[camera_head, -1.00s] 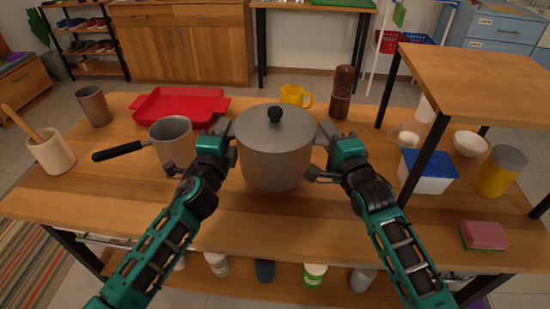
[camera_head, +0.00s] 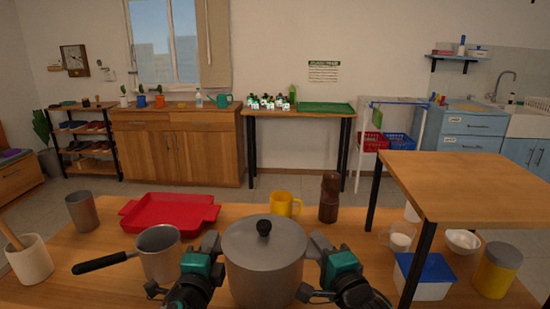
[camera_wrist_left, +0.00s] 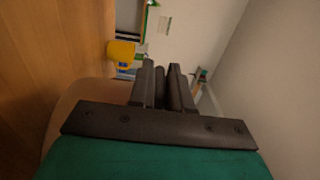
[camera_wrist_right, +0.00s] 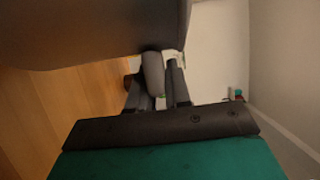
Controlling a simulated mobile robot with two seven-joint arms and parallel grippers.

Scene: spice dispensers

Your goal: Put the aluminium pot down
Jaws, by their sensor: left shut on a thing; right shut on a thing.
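The aluminium pot (camera_head: 262,275), grey with a lid and a black knob, is upright at the front middle of the head view. My left gripper (camera_head: 216,243) is shut on its left side handle and my right gripper (camera_head: 319,244) on its right one. The pot's base is cut off by the picture's lower edge, so I cannot tell whether it touches the wooden table (camera_head: 105,272). The right wrist view shows the pot's grey wall (camera_wrist_right: 95,30) close to the shut fingers (camera_wrist_right: 163,80). In the left wrist view the fingers (camera_wrist_left: 162,85) are also close together.
A grey saucepan (camera_head: 160,262) with a black handle stands close left of the pot. Behind are a red tray (camera_head: 168,212), a yellow mug (camera_head: 284,204) and a brown mill (camera_head: 328,197). A raised wooden shelf (camera_head: 470,185) stands at the right. A counter with a green mat (camera_head: 325,108) is farther back.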

